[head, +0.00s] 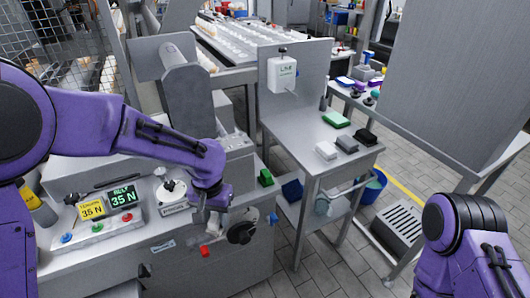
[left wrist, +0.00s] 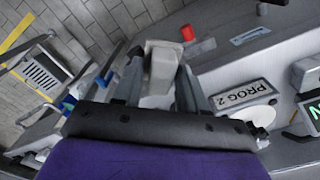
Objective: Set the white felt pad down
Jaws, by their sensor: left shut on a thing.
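My left gripper (head: 208,214) is over the front part of the machine top, left of the black dial. In the left wrist view the left gripper (left wrist: 156,92) is shut on a pale, off-white block, which I take as the white felt pad (left wrist: 162,62). The pad sticks out past the fingertips. In the head view the gripper mostly hides it, and I cannot tell whether it touches anything below. My right arm shows at the lower right of the head view; its gripper is out of the picture.
The machine carries a control box (head: 95,228) with lit displays, a white round knob (head: 172,189), a black dial (head: 241,233) and a green block (head: 265,178).

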